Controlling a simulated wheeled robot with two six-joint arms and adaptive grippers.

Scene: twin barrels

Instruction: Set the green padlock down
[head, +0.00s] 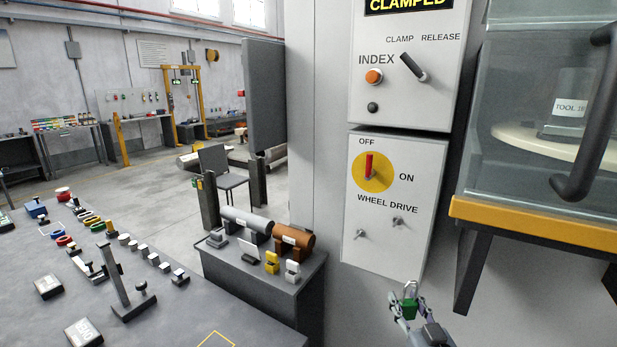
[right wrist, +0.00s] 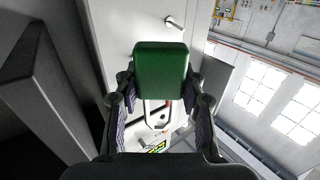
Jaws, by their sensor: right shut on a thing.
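The green padlock (head: 409,308) is in my right gripper (head: 407,311), in front of the lower wall by the wheel drive panel in the head view. Its metal shackle points up there. In the right wrist view, the green padlock body (right wrist: 161,72) sits between the two fingers of my right gripper (right wrist: 160,98), which are shut on it. The shackle shows below the body in that view. The padlock is held in the air, clear of any surface. My left gripper is not in view.
A grey stand (head: 300,292) holds a grey barrel (head: 240,219), a brown barrel (head: 293,239), a yellow padlock (head: 272,263) and a white one (head: 292,271). The wheel drive panel (head: 385,225) has a red switch. A grey table (head: 180,320) bears several small items and a yellow outline.

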